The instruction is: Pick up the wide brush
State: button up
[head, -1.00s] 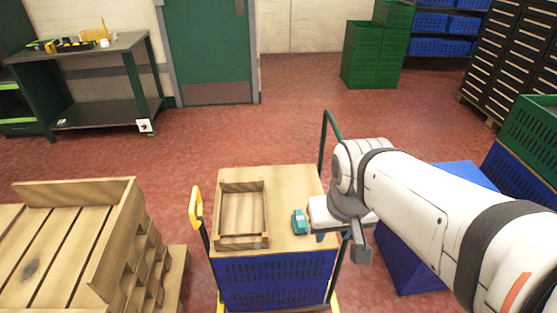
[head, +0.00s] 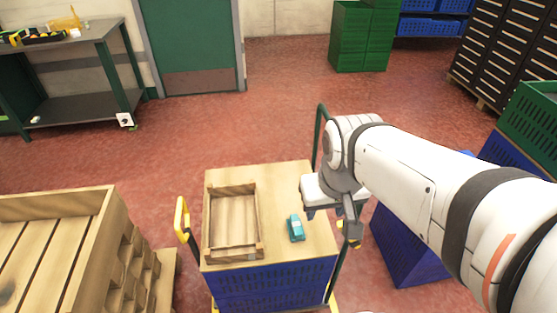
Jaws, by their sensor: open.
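A small teal object (head: 296,228) lies on the wooden top of the blue cart (head: 278,184), right of the wooden tray. It is the only brush-like thing I see, but it is too small to tell whether it is the wide brush. My gripper (head: 325,212) is open, over the right edge of the cart top, a little right of the teal object and apart from it. Its fingers are short and dark below the white wrist, and partly hidden by my arm.
An open wooden tray (head: 259,222) stands on the cart's left side and looks empty. A yellow cart handle (head: 182,219) rises at left and a green bar (head: 321,130) at the back right. A wooden crate (head: 105,225) stands at left. Red floor is free behind.

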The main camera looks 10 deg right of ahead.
jog(key=o, duration=0.5)
jog(key=shift+g, duration=0.3)
jog(key=w+f+b, duration=0.4)
jog(key=f, duration=0.2)
jog(key=w+f+b, duration=0.4)
jog(key=w+f, duration=0.1)
jog(key=f, duration=0.2)
jog(key=w+f+b, duration=0.4)
jog(key=f, duration=0.2)
jog(key=shift+w+f, duration=0.35)
jog(key=shift+f, duration=0.05)
jog(key=b, duration=0.5)
send_over(296, 224)
jog(key=s, duration=0.2)
notch_tip(296, 224, down, 10)
jog(key=shift+a+f, duration=0.1)
jog(key=f, duration=0.2)
jog(key=w+f+b, duration=0.1)
jog(key=f, duration=0.2)
jog(key=w+f, duration=0.1)
jog(key=f, duration=0.2)
jog(key=shift+w, duration=0.15)
